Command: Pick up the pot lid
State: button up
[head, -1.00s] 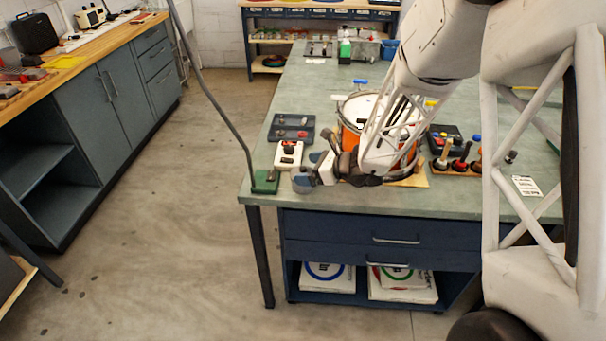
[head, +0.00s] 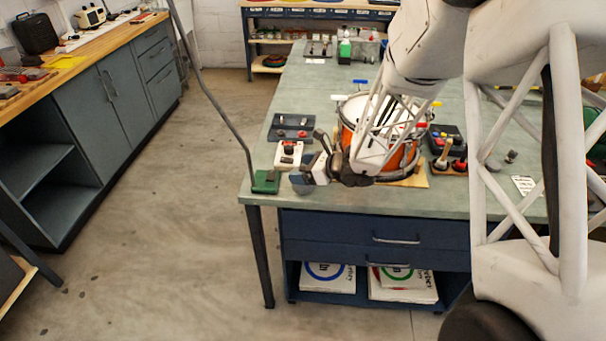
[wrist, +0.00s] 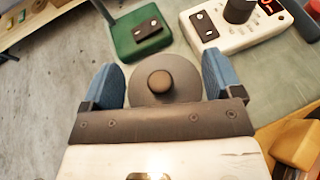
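The pot lid (wrist: 178,93) shows in the wrist view as a dark grey round disc with a brownish knob at its middle. My gripper (wrist: 162,82) is open, with one blue finger to each side of the disc. The disc's edges look very close to both fingers; I cannot tell whether they touch. The near part of the lid is hidden behind the gripper's dark bar. In the head view, my gripper (head: 308,179) is low over the near left corner of the bench, and the lid cannot be made out clearly there.
A green block (wrist: 139,38) and a white control box (wrist: 232,27) lie just beyond the lid. An orange drum (head: 347,137) stands right of the gripper, partly behind my arm. A dark tray (head: 291,122) sits farther back. The bench's front edge (head: 350,212) is close.

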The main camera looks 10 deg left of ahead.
aim_at(303, 168)
jog(key=shift+c, duration=1.2)
jog(key=shift+r, duration=0.1)
jog(key=shift+r, duration=1.65)
jog(key=s+d, duration=0.2)
jog(key=s, duration=0.5)
jog(key=s+d+r, duration=0.1)
jog(key=s+d, duration=0.2)
jog(key=s, duration=0.5)
jog(key=shift+d+r, duration=0.25)
jog(key=shift+d, duration=0.1)
